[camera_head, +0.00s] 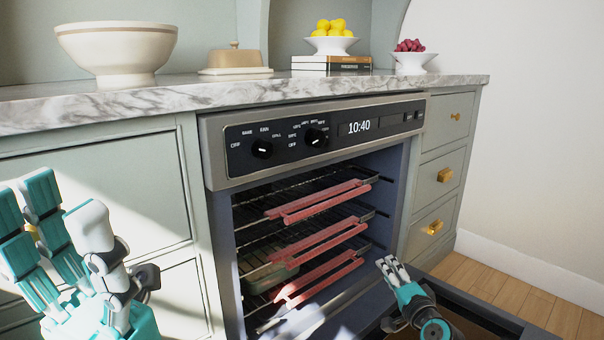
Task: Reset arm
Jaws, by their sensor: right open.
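My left gripper (55,243) is large at the lower left, in front of the grey-green cabinet drawers. Its teal and white fingers point up and spread apart, with nothing between them. My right gripper (388,268) is smaller, at the lower right by the oven opening, over the lowered oven door (470,312). It is open, and I see nothing in it. The oven (215,160) stands open, with several racks edged by red bars (318,200). A greenish dish (272,275) sits inside, partly hidden by the racks.
The marble counter (225,92) holds a large bowl (118,50), a butter dish (233,60), books (331,66) under a bowl of lemons (332,43), and a bowl of red fruit (413,62). Drawers (437,178) flank the oven. Wooden floor (545,300) is clear at the right.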

